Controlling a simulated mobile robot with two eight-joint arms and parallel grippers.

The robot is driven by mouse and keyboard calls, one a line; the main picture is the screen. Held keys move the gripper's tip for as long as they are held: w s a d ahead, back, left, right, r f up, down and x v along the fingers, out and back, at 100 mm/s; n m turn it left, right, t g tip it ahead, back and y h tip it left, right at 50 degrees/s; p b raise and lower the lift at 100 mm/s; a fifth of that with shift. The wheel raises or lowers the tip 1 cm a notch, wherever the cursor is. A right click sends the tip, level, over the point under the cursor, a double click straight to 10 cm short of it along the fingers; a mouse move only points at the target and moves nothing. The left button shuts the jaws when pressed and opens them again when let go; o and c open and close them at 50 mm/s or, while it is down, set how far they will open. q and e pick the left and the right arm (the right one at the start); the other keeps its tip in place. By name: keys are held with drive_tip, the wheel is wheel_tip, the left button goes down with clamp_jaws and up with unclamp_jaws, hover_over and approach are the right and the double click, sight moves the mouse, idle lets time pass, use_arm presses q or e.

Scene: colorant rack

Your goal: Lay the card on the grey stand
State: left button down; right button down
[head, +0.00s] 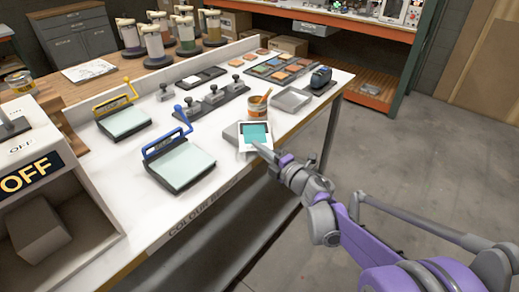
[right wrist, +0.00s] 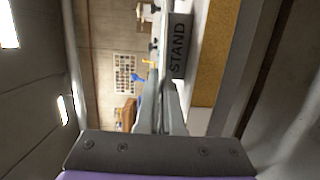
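The card (head: 255,134) is white with a teal square. In the head view it is over the right part of the grey stand (head: 230,134), near the table's front edge. My right gripper (head: 262,148) is at the card's near edge, its fingers shut on it. In the right wrist view the fingers (right wrist: 160,95) close together on a thin edge-on strip, beside the stand's face (right wrist: 179,46) lettered "STAND". I cannot tell whether the card touches the stand. My left gripper is not in view.
A tin with a brush (head: 257,107) stands just behind the card. A grey tray (head: 291,99) and a dark tape dispenser (head: 321,78) are to the right. A blue-handled press (head: 180,163) is to the left, with bare white table between.

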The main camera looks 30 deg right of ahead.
drive_tip(key=c, duration=1.5)
unclamp_jaws()
drive_tip(key=shift+f, duration=0.15)
drive_tip(key=o, duration=0.4)
drive_tip(key=shift+o, duration=0.2)
